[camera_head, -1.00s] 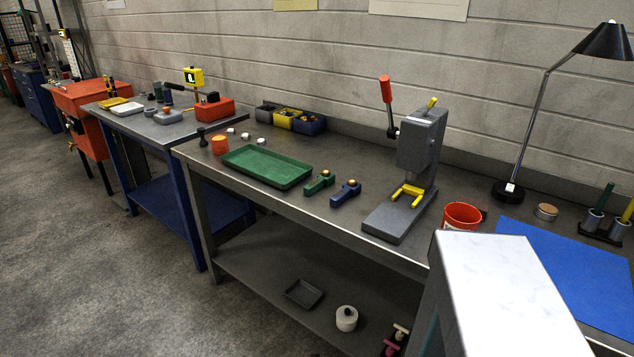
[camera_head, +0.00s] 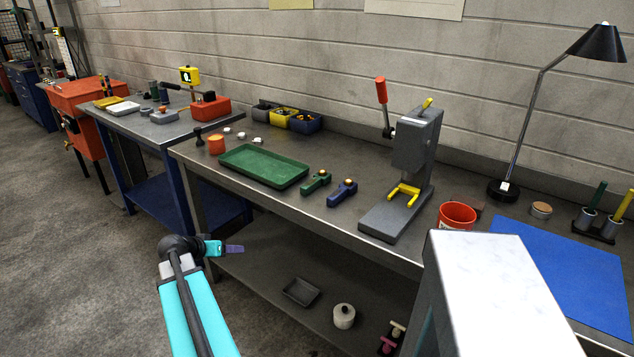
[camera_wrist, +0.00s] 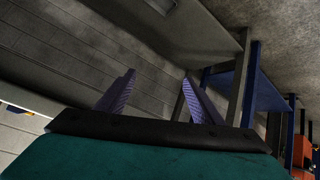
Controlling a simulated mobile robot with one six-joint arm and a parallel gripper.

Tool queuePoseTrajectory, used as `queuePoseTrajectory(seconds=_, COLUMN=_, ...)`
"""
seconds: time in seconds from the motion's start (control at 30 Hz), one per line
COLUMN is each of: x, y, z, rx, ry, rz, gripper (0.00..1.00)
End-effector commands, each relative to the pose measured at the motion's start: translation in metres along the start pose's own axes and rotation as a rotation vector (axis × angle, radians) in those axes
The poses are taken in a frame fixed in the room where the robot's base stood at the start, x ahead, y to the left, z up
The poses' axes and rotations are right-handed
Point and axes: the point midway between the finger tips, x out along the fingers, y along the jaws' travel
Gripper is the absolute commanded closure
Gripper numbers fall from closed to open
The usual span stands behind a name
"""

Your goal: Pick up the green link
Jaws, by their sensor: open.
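The green link (camera_head: 316,182) lies on the metal workbench (camera_head: 274,205), right of the green tray (camera_head: 262,167) and left of a similar blue link (camera_head: 343,193). A small brass-coloured piece shows on its top. My gripper (camera_head: 236,249) is at the front edge of the bench, below and left of the link, and apart from it. In the wrist view my gripper (camera_wrist: 158,95) has its two purple fingers spread with nothing between them. The green link cannot be made out in the wrist view.
A grey press (camera_head: 411,175) with a yellow fork stands right of the links, and an orange cup (camera_head: 456,216) beyond it. An orange cylinder (camera_head: 216,145) stands left of the tray. A lower shelf (camera_head: 262,262) lies under the bench. Bare benchtop surrounds the links.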

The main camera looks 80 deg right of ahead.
Motion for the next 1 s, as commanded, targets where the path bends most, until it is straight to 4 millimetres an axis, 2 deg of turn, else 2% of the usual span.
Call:
queuePoseTrajectory(seconds=0.03, x=0.003, y=0.02, z=-0.028, rx=0.052, ry=0.032, rz=0.023, gripper=0.39)
queuePoseTrajectory(seconds=0.2, x=0.009, y=0.088, z=-0.104, rx=0.208, ry=0.137, rz=0.096, gripper=0.39)
queuePoseTrajectory(seconds=0.4, x=0.006, y=0.168, z=-0.174, rx=0.358, ry=0.253, rz=0.172, gripper=0.39)
queuePoseTrajectory(seconds=0.47, x=0.003, y=0.189, z=-0.191, rx=0.394, ry=0.282, rz=0.191, gripper=0.39)
queuePoseTrajectory(seconds=0.6, x=0.007, y=0.222, z=-0.2, rx=0.424, ry=0.29, rz=0.225, gripper=0.39)
queuePoseTrajectory(seconds=0.7, x=0.008, y=0.235, z=-0.203, rx=0.435, ry=0.293, rz=0.238, gripper=0.39)
queuePoseTrajectory(seconds=1.0, x=0.009, y=0.24, z=-0.204, rx=0.439, ry=0.293, rz=0.243, gripper=0.39)
